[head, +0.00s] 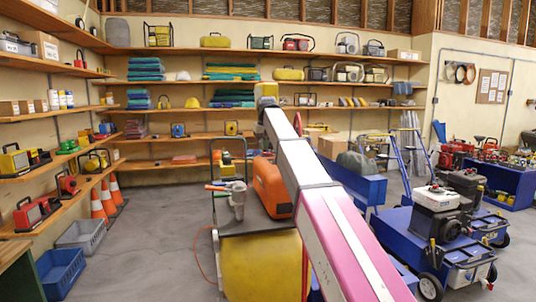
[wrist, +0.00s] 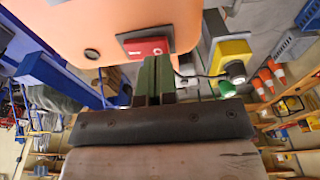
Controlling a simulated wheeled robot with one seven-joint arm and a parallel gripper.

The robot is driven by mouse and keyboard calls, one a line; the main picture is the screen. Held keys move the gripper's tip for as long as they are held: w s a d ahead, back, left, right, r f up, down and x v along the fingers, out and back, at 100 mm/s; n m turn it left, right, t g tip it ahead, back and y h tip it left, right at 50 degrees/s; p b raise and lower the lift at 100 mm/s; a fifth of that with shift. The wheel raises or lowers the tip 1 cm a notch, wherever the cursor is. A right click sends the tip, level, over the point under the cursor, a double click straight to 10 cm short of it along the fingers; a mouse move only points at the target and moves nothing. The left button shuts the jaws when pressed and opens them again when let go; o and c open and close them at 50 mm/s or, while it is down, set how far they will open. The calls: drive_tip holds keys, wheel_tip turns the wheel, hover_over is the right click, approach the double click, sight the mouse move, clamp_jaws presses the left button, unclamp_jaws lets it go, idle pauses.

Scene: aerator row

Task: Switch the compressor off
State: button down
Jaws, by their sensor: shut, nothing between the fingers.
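The compressor has an orange housing (head: 272,187) above a yellow tank (head: 262,268) in the head view. In the wrist view the orange housing (wrist: 130,22) fills the upper middle. A red switch-like piece (wrist: 146,47) in a dark frame, with a small pale mark, sits on its near edge. My gripper (wrist: 157,62) is shut and empty, its greenish fingertips close to the red piece. I cannot tell whether they touch it. In the head view my arm hides the gripper and part of the housing.
In the wrist view a yellow box with a dark round knob (wrist: 233,67) is right of the fingers. A blue wheeled cart (head: 420,240) with engines stands at right. Orange cones (head: 107,199) and bins (head: 62,270) line the left. Floor left of the compressor is clear.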

drive_tip(key=shift+f, duration=0.75)
idle(0.4)
drive_tip(key=shift+r, duration=3.5)
